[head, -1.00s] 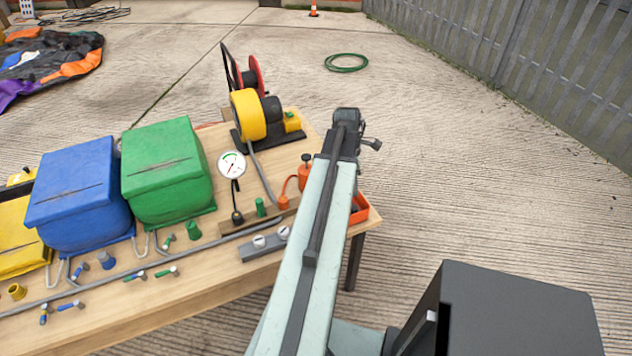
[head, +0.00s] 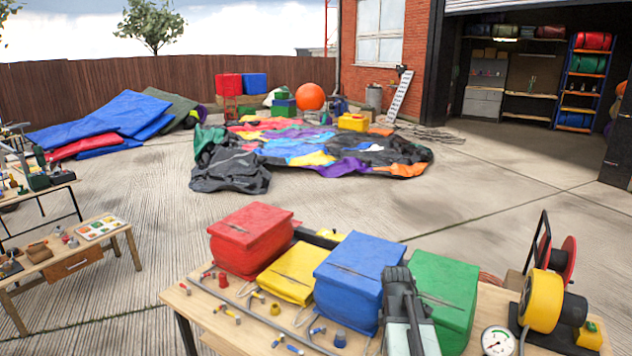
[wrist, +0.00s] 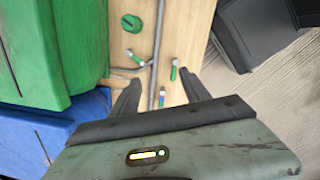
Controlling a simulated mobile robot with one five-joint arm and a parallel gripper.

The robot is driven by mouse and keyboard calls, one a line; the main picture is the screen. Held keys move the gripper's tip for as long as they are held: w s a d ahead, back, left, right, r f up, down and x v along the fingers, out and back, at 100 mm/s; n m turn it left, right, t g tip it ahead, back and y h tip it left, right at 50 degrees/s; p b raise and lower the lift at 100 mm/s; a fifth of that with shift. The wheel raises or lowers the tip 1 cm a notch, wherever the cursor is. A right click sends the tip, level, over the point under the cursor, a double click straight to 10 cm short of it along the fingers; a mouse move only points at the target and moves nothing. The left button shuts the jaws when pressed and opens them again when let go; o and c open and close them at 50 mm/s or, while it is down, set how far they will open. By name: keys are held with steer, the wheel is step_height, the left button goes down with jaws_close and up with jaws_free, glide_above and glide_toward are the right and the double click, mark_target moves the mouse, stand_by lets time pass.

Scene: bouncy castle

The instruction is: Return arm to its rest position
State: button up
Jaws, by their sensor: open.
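In the wrist view my gripper (wrist: 158,88) has its two dark fingers spread apart with nothing between them. It hangs over the wooden workbench (wrist: 182,22), with small green-handled valves (wrist: 174,70) and a grey pipe (wrist: 157,45) below. A green box (wrist: 55,45) and a blue box (wrist: 30,140) stand to its left. In the head view a dark-topped link of my arm rises in front of the blue box (head: 350,275) and green box (head: 445,295); the fingers cannot be made out there.
On the bench are a red box (head: 250,240), a yellow box (head: 292,272), a yellow blower reel (head: 541,300) and a pressure gauge (head: 497,341). A small table (head: 125,226) stands left. Open concrete (head: 480,195) lies beyond the bench.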

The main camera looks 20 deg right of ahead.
steer(key=a+r+m+y+p, duration=0.1)
steer(key=a+m, duration=1.1)
steer(key=a, duration=1.1)
steer(key=shift+a+r+m, duration=0.25)
steer(key=shift+a+m, duration=0.05)
steer(key=shift+c, duration=0.3)
